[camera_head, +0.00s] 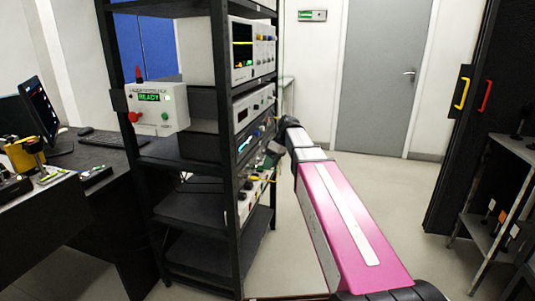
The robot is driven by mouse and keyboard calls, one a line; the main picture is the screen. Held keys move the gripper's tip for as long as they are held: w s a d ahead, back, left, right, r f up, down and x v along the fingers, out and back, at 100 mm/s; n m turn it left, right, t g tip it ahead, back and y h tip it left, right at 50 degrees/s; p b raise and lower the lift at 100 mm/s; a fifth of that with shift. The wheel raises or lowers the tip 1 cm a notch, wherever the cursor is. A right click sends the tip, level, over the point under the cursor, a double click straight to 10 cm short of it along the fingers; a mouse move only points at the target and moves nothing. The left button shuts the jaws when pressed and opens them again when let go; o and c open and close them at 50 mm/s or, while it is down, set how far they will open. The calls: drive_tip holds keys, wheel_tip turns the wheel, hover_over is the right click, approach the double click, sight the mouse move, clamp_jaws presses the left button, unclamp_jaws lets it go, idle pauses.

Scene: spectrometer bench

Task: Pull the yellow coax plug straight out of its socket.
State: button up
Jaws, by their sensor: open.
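The black equipment rack (226,130) holds several stacked instruments with their fronts facing right. Low on it is a pale instrument panel (245,207) with sockets. Small yellow parts (262,178) show at this panel; the yellow coax plug is probably among them, but it is too small and partly hidden to make out its seating. My pink and white arm reaches from the bottom right up to the rack. My gripper (268,155) is open, small in view, just above and close to the panel. I cannot tell whether it touches the plug.
A READY control box (155,108) with red and green buttons hangs on the rack's left side. A dark desk with a monitor (37,105) stands at left. A metal shelf (500,200) stands at right. The floor (400,185) before the grey door (380,75) is clear.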

drive_tip(key=n, duration=0.2)
approach(251, 178)
drive_tip(key=x, duration=0.5)
drive_tip(key=d+x, duration=0.1)
drive_tip(key=x, duration=0.2)
drive_tip(key=shift+w+d+f, duration=0.1)
drive_tip(key=shift+w+f, duration=0.1)
drive_tip(key=shift+f, duration=0.1)
clamp_jaws()
